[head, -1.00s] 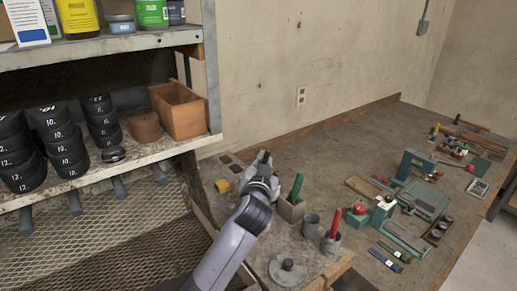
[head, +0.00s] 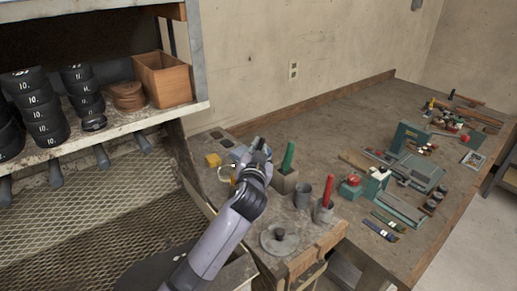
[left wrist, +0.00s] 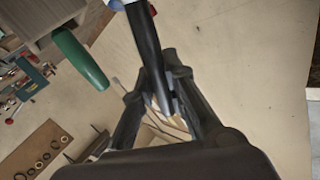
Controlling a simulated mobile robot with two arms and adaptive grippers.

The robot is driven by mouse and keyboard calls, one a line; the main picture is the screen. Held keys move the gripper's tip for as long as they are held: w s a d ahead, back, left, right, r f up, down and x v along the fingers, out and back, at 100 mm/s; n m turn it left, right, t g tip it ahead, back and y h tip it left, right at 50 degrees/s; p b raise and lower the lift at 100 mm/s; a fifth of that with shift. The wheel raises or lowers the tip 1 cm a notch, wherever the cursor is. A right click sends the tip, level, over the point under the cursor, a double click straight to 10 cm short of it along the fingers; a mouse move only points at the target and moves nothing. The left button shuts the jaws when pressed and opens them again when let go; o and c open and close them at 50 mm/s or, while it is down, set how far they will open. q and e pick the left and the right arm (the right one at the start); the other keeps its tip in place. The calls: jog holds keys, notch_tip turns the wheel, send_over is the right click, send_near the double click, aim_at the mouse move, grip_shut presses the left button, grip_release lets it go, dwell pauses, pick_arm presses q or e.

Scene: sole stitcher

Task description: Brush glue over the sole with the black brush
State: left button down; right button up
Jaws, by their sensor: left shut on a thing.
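My left gripper (head: 258,150) is over the near left part of the workbench, just left of an upright green handle (head: 289,156). In the left wrist view its fingers (left wrist: 163,98) are shut on a black handle, which looks like the black brush (left wrist: 146,45). Its bristles cannot be made out. The green handle (left wrist: 80,60) shows beside it there. A dark flat shape (head: 145,268) lies at the bottom of the head view; I cannot tell whether it is the sole. My right gripper is not in view.
A red-handled tool (head: 327,190) stands in a cup next to an empty-looking grey cup (head: 302,195). A round lidded pot (head: 279,238) is near the bench edge. Brushes (head: 383,228) and tools lie further right. A shelf at left holds black numbered stacks (head: 40,110) and a wooden box (head: 162,80).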

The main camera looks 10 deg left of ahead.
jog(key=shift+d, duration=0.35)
pick_arm(q)
jog(key=shift+f+b, duration=0.3)
jog(key=shift+f, duration=0.05)
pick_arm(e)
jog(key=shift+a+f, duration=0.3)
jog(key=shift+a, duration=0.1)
pick_arm(q)
jog(key=shift+f, duration=0.25)
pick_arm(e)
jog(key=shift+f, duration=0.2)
pick_arm(q)
jog(key=shift+f, duration=0.15)
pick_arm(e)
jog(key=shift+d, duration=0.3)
pick_arm(q)
notch_tip(320, 180, up, 7)
jog(key=p, duration=0.5)
jog(key=shift+p, duration=0.35)
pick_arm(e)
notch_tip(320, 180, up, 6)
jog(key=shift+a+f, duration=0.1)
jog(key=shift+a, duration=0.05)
